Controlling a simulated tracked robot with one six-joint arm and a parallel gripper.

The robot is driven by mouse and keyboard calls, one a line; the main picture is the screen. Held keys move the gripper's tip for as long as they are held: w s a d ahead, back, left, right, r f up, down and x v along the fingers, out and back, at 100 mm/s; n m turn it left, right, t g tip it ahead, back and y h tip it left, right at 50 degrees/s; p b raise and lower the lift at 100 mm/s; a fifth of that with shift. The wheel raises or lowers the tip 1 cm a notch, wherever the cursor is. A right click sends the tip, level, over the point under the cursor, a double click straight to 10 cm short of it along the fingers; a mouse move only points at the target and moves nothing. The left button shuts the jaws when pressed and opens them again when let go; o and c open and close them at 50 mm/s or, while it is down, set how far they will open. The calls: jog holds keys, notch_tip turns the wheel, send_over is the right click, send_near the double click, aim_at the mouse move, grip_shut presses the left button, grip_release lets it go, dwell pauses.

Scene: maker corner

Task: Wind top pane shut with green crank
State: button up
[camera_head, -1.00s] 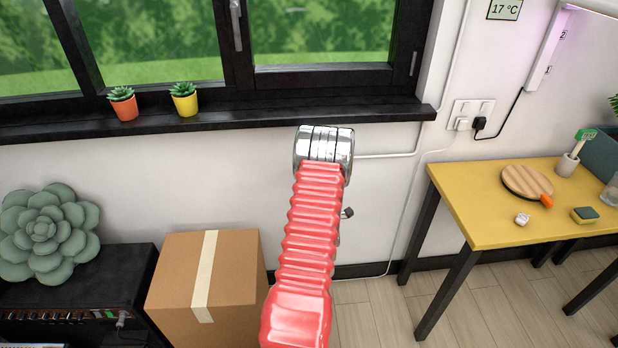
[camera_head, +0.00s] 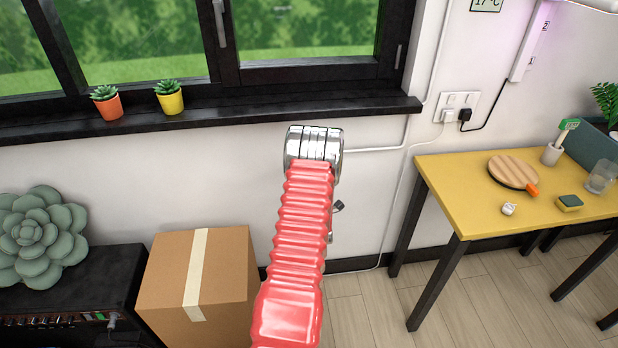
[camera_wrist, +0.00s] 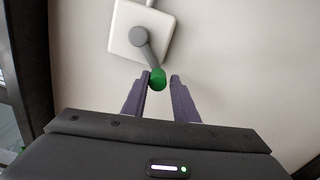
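The crank shows in the wrist view: a grey crank arm (camera_wrist: 147,48) on a white square wall box (camera_wrist: 125,28), with a green knob (camera_wrist: 158,79) at its end. My gripper (camera_wrist: 160,75) has its two purple-grey fingers apart. The knob is between the fingertips or just beyond them, near the left finger, with a small gap on the right. I cannot tell whether it touches. In the head view my red arm hides the crank and most of the gripper. Part of the dark-framed window (camera_head: 315,70) shows; its top edge is out of view.
Orange (camera_head: 107,106) and yellow (camera_head: 171,101) plant pots stand on the dark sill (camera_head: 260,113). A cardboard box (camera_head: 230,275) sits below, near a black cabinet (camera_head: 85,285). A yellow table (camera_head: 470,200) stands at right. Floor (camera_head: 370,310) shows between box and table.

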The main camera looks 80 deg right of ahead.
jog(key=o, duration=0.4)
jog(key=shift+s, duration=0.1)
jog(key=shift+r, duration=0.1)
jog(key=v, duration=1.3)
jog(key=shift+s+a, duration=0.1)
jog(key=shift+a, duration=0.3)
